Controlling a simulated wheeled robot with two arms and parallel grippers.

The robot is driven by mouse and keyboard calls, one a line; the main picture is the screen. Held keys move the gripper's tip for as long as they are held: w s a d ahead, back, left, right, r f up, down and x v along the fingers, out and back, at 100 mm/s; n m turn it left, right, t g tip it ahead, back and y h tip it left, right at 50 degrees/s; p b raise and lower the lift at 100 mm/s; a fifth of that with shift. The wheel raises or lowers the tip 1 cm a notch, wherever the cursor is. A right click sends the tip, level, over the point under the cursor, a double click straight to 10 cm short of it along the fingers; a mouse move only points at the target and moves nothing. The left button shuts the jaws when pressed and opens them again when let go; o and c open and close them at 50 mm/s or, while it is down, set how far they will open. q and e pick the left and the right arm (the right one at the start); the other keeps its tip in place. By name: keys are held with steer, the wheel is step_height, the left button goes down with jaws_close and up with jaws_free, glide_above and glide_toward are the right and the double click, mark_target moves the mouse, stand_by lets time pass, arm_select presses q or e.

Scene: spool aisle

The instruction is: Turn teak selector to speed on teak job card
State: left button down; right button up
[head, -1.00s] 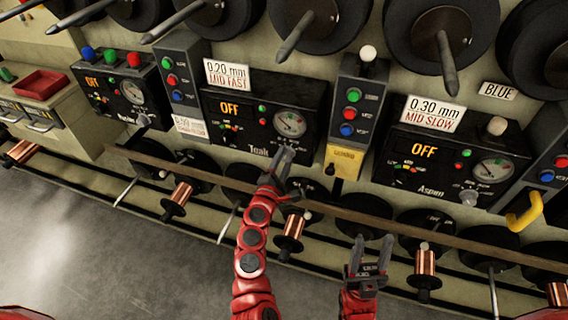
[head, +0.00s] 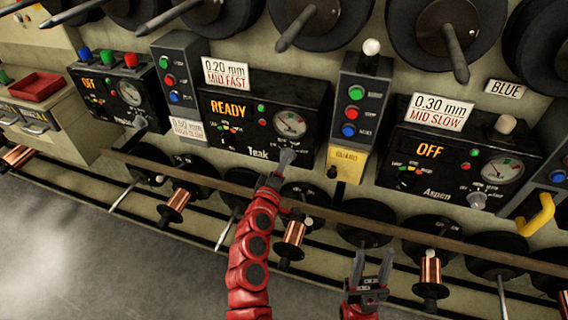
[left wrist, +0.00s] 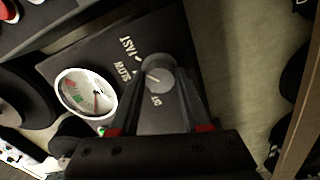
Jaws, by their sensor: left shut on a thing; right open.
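The Teak panel (head: 240,136) is a black box whose display reads READY in orange. Its job card (head: 226,76) stands on top and reads 0.20 mm, MID FAST. My left gripper (head: 286,158) is at the panel's lower right corner, shut on the grey selector knob (left wrist: 158,70), which it mostly hides in the head view. In the left wrist view the knob sits between the fingers, with FAST, SLOW and a partly hidden ST label around it. Exactly where its mark points is unclear. My right gripper (head: 372,264) is open and empty below the rail.
A dial gauge (head: 290,124) is above the selector. A button box (head: 358,105) with a yellow GUARD tag (head: 345,164) stands right of Teak. The Aspen panel (head: 452,160) reads OFF. A long rail (head: 400,232) runs below the panels, with copper spools under it.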

arm_select(q)
steer(key=shift+f+m, duration=0.1)
steer(key=shift+m, duration=0.3)
steer(key=shift+c, duration=1.9)
jaws_free()
steer(key=b+v, duration=0.1)
steer(key=v, duration=1.6)
steer(key=shift+s, duration=0.2)
